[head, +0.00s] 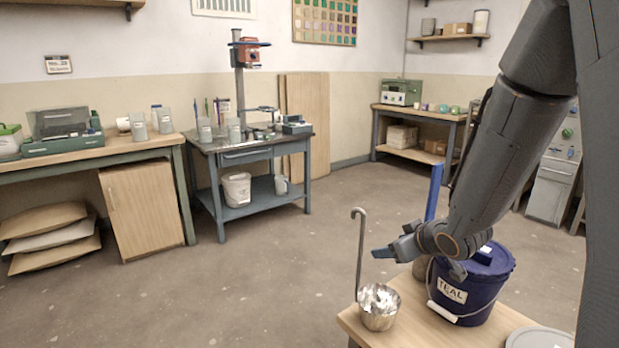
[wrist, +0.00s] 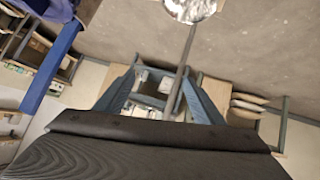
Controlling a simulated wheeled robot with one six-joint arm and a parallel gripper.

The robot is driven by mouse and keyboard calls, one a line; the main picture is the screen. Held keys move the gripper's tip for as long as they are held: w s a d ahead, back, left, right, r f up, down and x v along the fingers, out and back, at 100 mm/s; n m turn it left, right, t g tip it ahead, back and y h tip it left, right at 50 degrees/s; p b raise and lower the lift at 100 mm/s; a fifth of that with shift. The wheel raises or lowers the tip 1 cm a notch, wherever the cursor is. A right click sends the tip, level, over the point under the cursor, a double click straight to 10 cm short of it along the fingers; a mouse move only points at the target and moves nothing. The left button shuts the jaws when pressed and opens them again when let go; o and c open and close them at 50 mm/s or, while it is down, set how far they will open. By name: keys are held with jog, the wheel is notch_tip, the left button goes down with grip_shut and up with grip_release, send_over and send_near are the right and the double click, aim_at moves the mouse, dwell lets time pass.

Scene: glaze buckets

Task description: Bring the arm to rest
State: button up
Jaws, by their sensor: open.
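My gripper (head: 383,252) is at the end of my bent arm, low over the table at the right of the head view. It is open, and its two blue fingers spread apart in the wrist view (wrist: 160,78) with nothing gripped. A metal ladle (head: 379,314) with a tall hooked handle stands upright at the table's left corner, just left of the fingertips. In the wrist view its handle (wrist: 187,55) runs across the space between the fingers; I cannot tell how far beyond them it is. My arm partly hides the dark blue bucket labelled TEAL (head: 482,298).
The wooden table (head: 407,332) also bears a grey round lid (head: 538,338) at its front right. A blue post (head: 433,192) rises behind my gripper. A steel-blue workbench (head: 262,150) stands farther back. The floor (head: 250,285) left of the table is clear.

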jog(key=s+a+r+m+g+h, duration=0.1)
jog(key=s+a+r+g, duration=0.2)
jog(key=s, duration=0.8)
jog(key=s+a+r+m+g+p, duration=0.1)
jog(key=s+a+g, duration=0.3)
jog(key=s, duration=0.6)
jog(key=s+a+r+m+g+h, duration=0.1)
jog(key=s+a+r+m+g, duration=0.2)
jog(key=s, duration=0.8)
jog(key=d+r+m+p, duration=0.1)
jog(key=d+r+p, duration=0.6)
jog(key=p, duration=0.7)
jog(key=shift+d+h+p, duration=0.3)
jog(key=shift+p, duration=0.1)
jog(key=shift+c, duration=0.3)
